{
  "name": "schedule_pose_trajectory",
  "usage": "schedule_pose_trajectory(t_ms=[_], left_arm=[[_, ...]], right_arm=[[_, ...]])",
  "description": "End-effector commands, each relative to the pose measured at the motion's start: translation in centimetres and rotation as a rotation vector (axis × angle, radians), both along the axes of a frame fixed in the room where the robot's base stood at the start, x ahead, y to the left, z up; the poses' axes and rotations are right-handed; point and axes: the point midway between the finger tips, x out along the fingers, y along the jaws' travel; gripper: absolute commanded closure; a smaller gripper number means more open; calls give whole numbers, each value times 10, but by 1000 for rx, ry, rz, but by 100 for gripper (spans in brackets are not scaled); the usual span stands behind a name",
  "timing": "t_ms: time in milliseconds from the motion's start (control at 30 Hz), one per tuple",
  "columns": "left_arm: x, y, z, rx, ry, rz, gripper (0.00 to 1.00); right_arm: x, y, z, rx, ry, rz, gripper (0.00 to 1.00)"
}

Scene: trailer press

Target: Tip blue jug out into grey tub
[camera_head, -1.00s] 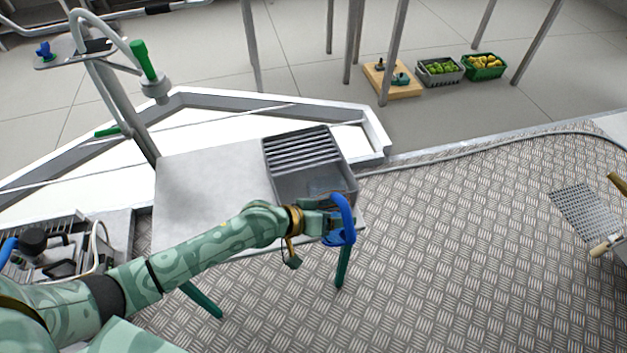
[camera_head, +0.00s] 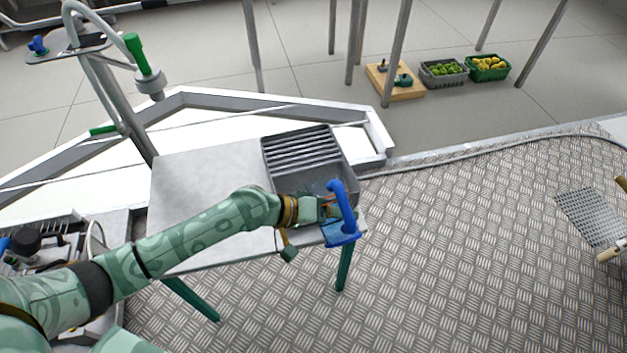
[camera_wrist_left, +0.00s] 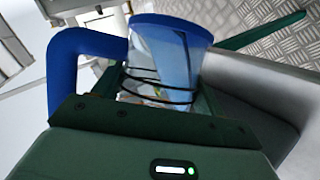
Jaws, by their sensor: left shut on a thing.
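The blue jug (camera_head: 344,219) is at the near right corner of the grey tub (camera_head: 264,164), with its thick handle facing right. My left gripper (camera_head: 327,209) is shut on the jug. In the left wrist view, the jug's clear blue body (camera_wrist_left: 176,48) is between the fingers and its handle (camera_wrist_left: 66,68) is to the left. The jug looks tilted, but I cannot tell how far or what is inside. The tub has a slatted part at the back; my gripper partly hides its near part. My right gripper is not in view.
A tap (camera_head: 148,80) stands behind at left. A grey crate (camera_head: 441,72) and green crate (camera_head: 487,67) are on the far floor. The patterned metal floor at right is mostly clear.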

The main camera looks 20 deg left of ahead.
Motion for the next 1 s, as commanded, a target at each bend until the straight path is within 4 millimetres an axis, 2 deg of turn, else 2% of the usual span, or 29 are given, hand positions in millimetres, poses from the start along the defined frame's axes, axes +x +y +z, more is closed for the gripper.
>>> schedule_pose_trajectory(t_ms=[567, 1000], left_arm=[[2, 1, 8, -85, 94, 0, 63], [3, 2, 17, -144, 161, 0, 63]], right_arm=[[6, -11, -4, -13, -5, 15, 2], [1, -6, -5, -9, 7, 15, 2]])
